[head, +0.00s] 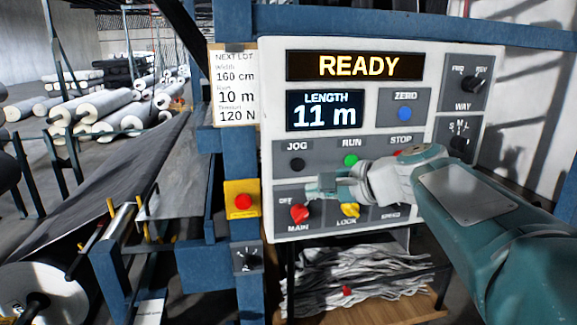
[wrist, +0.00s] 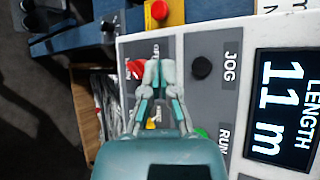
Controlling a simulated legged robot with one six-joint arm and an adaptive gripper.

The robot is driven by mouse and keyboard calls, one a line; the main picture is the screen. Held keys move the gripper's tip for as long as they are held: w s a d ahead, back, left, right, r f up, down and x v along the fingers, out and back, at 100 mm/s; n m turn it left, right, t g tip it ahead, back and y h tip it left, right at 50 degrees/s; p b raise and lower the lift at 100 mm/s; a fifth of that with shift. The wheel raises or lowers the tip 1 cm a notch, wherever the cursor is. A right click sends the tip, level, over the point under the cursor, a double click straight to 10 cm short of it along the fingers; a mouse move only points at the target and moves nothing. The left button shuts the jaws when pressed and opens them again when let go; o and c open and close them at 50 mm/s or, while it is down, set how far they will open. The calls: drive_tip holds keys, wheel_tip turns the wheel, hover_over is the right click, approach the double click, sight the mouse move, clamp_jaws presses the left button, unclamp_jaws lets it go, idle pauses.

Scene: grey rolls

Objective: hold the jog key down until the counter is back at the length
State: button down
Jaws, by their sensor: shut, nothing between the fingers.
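The black JOG key (head: 297,165) is on the pale control panel, left of the green RUN key (head: 350,160). It also shows uncovered in the wrist view (wrist: 201,67). The LENGTH counter (head: 325,111) reads 11 m, and the display above it (head: 343,66) reads READY. A paper card (head: 235,90) left of the panel lists 160 cm, 10 m and 120 N. My gripper (head: 318,187) is shut and empty. Its fingertips (wrist: 158,74) are in front of the lower panel near the red MAIN switch (head: 299,213), below and apart from the JOG key in the head view.
The yellow LOCK switch (head: 349,211) and blue ZERO key (head: 404,113) are on the same panel. A WAY knob (head: 473,85) is at right. A red button on a yellow box (head: 242,200) is on the blue post. Grey fabric (head: 185,150) runs at left.

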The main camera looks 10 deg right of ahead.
sight(293, 169)
drive_tip(key=shift+w, duration=0.1)
drive_tip(key=shift+w, duration=4.35)
drive_tip(key=shift+w, duration=0.1)
drive_tip(key=shift+w, duration=0.25)
drive_tip(key=shift+w, duration=0.4)
drive_tip(key=shift+s, duration=0.85)
